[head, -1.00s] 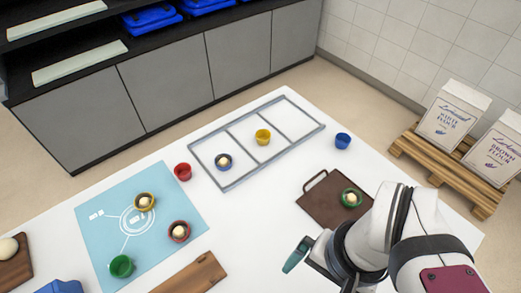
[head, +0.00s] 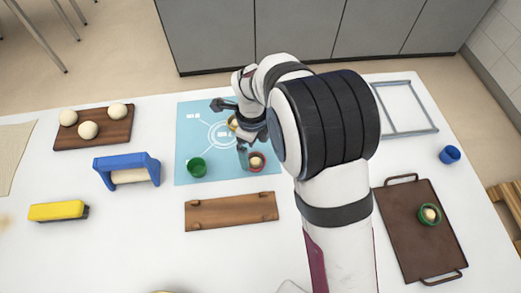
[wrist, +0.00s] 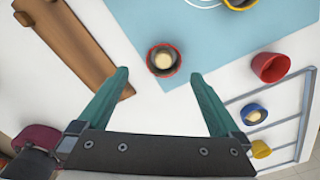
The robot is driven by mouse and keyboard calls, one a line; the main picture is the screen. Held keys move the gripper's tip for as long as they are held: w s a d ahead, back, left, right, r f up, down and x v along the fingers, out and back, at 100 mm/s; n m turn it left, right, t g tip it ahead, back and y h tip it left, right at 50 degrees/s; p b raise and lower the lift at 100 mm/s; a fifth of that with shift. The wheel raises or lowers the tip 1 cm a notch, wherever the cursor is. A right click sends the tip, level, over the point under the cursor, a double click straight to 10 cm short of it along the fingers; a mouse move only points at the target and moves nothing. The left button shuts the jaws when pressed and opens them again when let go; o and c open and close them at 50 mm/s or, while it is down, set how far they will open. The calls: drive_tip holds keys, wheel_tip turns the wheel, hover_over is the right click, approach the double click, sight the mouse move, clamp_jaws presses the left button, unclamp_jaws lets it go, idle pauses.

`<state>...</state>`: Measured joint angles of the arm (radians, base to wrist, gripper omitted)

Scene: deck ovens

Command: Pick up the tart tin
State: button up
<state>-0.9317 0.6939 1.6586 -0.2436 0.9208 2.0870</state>
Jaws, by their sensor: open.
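Several tart tins are in view. A red tin with a pale dough ball stands on the blue mat (head: 186,143), low on its right side in the head view (head: 257,169). In the wrist view this red tin (wrist: 165,75) is just beyond and between my fingertips. My gripper (wrist: 160,79) is open and empty. On the same mat are an empty green tin (head: 197,168) and a yellow tin (wrist: 240,8), partly hidden by my arm in the head view. An empty red tin (wrist: 271,67) lies to the right in the wrist view.
A wooden board (head: 230,211) lies in front of the mat. A metal frame (wrist: 290,90) has a blue tin (wrist: 253,117) and a yellow tin (wrist: 261,148). A brown tray (head: 405,225) holds a green tin. A blue tin (head: 450,154) stands at right.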

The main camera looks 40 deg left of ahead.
sight(255, 164)
drive_tip(key=f, duration=0.6)
drive_tip(key=shift+w, duration=0.3)
drive_tip(key=c, duration=1.4)
